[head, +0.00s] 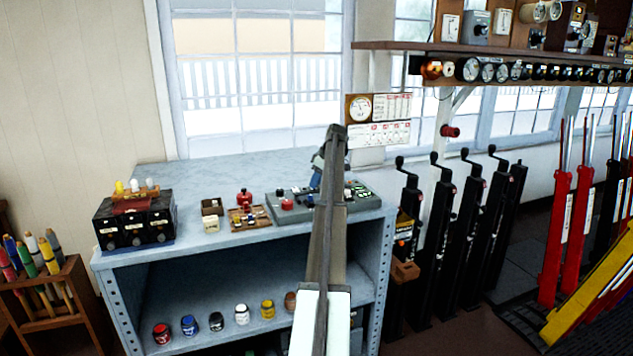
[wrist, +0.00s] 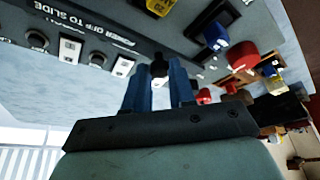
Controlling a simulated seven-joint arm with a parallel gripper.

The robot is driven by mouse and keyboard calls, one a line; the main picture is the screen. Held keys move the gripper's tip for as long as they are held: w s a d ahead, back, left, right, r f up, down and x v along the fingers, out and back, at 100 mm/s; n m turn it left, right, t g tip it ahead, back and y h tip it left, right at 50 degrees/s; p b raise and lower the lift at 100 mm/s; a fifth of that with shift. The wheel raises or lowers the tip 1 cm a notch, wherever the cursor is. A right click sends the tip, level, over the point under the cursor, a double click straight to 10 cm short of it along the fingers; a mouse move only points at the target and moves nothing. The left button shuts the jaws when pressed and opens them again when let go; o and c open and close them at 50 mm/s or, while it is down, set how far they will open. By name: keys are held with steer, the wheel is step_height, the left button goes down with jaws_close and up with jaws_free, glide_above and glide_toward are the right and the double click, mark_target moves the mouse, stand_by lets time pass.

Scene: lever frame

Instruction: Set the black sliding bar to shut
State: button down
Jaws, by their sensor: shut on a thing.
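A grey control panel (head: 277,207) lies on the grey bench top, and it also shows in the wrist view (wrist: 262,20). My gripper (head: 315,183) is over the panel, partly hidden behind my arm in the head view. In the wrist view my gripper's blue fingers (wrist: 160,78) are shut on a small black knob (wrist: 159,64) at the panel's edge. The knob looks like part of the black sliding bar, but the fingers hide most of it. I cannot tell how far along its travel the bar is.
On the panel are a red knob (wrist: 242,56), a blue cube (wrist: 215,37), a yellow block (wrist: 160,6) and a black lettered strip (wrist: 72,32). Left on the bench stand a small wooden tray (head: 249,217) and a black box (head: 134,226). Tall black levers (head: 437,225) stand at right.

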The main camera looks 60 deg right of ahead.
steer(key=shift+s+a, duration=1.25)
steer(key=c, duration=0.9)
jaws_free()
steer(key=shift+c, duration=0.2)
steer(key=shift+r, duration=0.1)
steer(key=v, duration=1.3)
steer(key=shift+s+r, duration=0.2)
steer(key=shift+r, duration=0.05)
